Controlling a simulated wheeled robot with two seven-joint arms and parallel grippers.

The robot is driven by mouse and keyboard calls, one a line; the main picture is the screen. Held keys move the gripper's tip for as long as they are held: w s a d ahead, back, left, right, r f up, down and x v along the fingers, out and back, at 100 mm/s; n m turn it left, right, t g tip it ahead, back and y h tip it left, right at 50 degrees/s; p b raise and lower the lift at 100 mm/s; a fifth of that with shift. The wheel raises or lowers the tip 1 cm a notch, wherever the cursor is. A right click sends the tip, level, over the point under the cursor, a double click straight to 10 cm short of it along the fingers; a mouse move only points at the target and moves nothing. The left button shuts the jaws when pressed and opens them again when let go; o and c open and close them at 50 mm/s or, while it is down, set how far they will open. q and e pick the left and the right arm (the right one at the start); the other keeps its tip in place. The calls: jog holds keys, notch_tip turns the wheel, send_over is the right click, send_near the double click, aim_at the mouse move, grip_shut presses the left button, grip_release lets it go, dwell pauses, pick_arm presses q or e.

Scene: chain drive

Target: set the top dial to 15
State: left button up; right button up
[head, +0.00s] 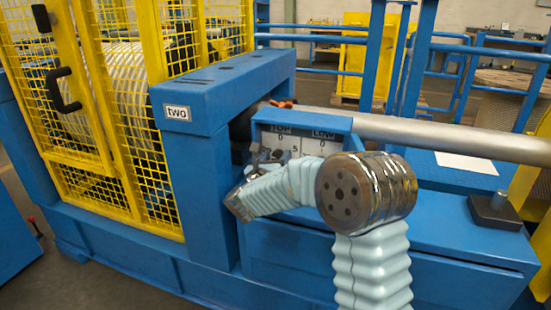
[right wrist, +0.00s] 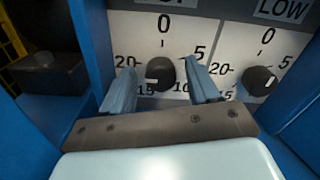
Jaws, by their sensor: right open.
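The panel's TOP dial is a dark round knob (right wrist: 161,72) with a white mark, on a white scale with 0 at the top. Its mark points to the lower left, roughly toward 15. My right gripper (right wrist: 161,86) is open, with one finger on each side of this knob; whether either finger touches it is unclear. In the head view the right gripper (head: 264,160) is in front of the panel (head: 310,143) and hides its dials. My left gripper is not in view.
The LOW dial (right wrist: 259,80) sits close to the right of the right finger. Blue walls (right wrist: 98,35) frame the panel. A silver bar (head: 450,138) runs past its upper right. A yellow mesh cage (head: 120,110) stands at the left.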

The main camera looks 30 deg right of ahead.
jog(key=c, duration=1)
jog(key=shift+f+n+b, duration=0.15)
jog(key=shift+n+b, duration=0.65)
jog(key=shift+b, duration=0.2)
jog(key=shift+c, duration=0.2)
jog(key=n+b, duration=0.1)
jog(key=n, duration=0.1)
jog(key=shift+n+b, duration=0.3)
jog(key=shift+b, duration=0.05)
jog(key=n+b, duration=0.1)
jog(key=n, duration=0.2)
jog(key=shift+n, duration=0.3)
jog(key=n, duration=0.2)
jog(key=shift+n, duration=1.6)
jog(key=shift+a, duration=0.1)
jog(key=o, duration=1)
